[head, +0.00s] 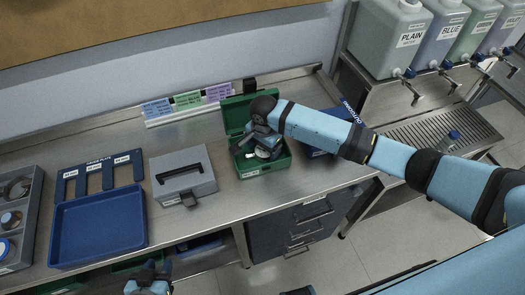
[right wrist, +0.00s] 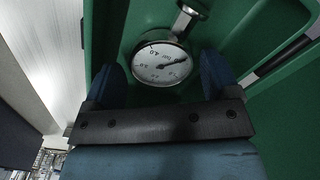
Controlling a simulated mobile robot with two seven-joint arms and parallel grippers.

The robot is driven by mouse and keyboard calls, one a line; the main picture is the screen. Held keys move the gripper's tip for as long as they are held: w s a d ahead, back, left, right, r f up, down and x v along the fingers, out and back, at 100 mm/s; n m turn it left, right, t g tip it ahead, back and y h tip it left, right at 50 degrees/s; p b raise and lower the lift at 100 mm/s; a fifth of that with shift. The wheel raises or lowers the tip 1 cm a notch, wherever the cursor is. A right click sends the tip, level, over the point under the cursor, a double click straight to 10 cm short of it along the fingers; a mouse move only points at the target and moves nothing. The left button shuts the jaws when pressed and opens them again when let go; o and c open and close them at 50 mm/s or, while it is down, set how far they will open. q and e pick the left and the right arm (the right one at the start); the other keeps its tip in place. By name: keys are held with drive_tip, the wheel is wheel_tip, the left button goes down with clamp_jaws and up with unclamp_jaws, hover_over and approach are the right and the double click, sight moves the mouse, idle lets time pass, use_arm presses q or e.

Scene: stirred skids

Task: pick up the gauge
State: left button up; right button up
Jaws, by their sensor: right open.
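The gauge (right wrist: 161,64), round with a white dial and a metal stem, lies in the open green case (head: 279,163). In the head view the gauge (head: 263,153) shows as a small white patch, partly hidden by my right gripper (head: 256,146), which reaches down into the case from above. In the right wrist view my right gripper (right wrist: 163,85) is open, its two blue fingers on either side of the lower part of the dial. I cannot tell whether they touch it. My left gripper (head: 148,274) is at the bottom edge of the head view, partly cut off.
A grey closed case (head: 183,170) stands left of the green case. Further left are a blue tray (head: 98,228) and a grey bin of parts (head: 18,215). Dispensers (head: 392,40) stand at the back right.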

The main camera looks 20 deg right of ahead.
wheel_tip(320, 180, down, 2)
drive_tip(key=shift+c, duration=0.3)
drive_tip(key=c, duration=0.7)
drive_tip(key=shift+r, duration=0.2)
